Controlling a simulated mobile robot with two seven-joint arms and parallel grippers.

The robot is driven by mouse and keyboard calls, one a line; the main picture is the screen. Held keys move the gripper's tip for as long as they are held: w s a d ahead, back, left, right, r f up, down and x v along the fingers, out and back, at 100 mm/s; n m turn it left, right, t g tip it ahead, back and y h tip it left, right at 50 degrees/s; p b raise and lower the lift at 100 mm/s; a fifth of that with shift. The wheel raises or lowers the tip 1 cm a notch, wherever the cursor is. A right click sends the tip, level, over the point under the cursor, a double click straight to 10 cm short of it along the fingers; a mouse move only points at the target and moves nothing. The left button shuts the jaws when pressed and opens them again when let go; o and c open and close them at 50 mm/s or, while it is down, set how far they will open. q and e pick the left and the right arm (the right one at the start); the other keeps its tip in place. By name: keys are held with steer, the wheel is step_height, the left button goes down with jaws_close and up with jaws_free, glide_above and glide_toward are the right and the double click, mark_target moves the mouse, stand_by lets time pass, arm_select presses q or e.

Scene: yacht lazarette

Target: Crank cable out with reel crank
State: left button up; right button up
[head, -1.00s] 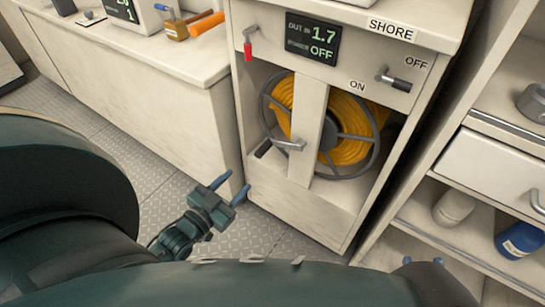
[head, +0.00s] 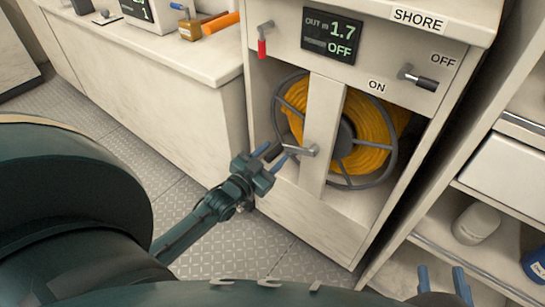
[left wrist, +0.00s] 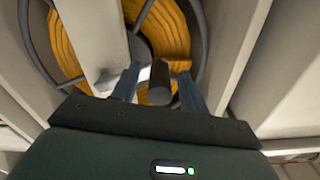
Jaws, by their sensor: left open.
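The reel crank (head: 299,150) is a short metal arm with a dark handle (head: 274,152), on the front post of the cabinet. Behind the post is a grey reel wound with orange cable (head: 372,125). My left gripper (head: 270,158) is open at the handle. In the left wrist view the dark handle (left wrist: 159,84) sits between the two open blue fingers (left wrist: 160,86), and I cannot tell whether they touch it. The display (head: 332,36) reads OUT 1.7 and OFF. My right gripper (head: 443,277) shows at the lower edge, fingers apart, holding nothing visible.
A red-handled lever (head: 263,42) and a dark-handled lever (head: 419,78) between OFF and ON are on the cabinet front. A shelf unit (head: 440,250) with a pale bottle (head: 476,224) stands at right. The metal floor (head: 180,215) at left is clear.

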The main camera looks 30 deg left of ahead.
arm_select(q)
steer(key=shift+w, duration=0.2)
jaws_close()
stand_by(0.4)
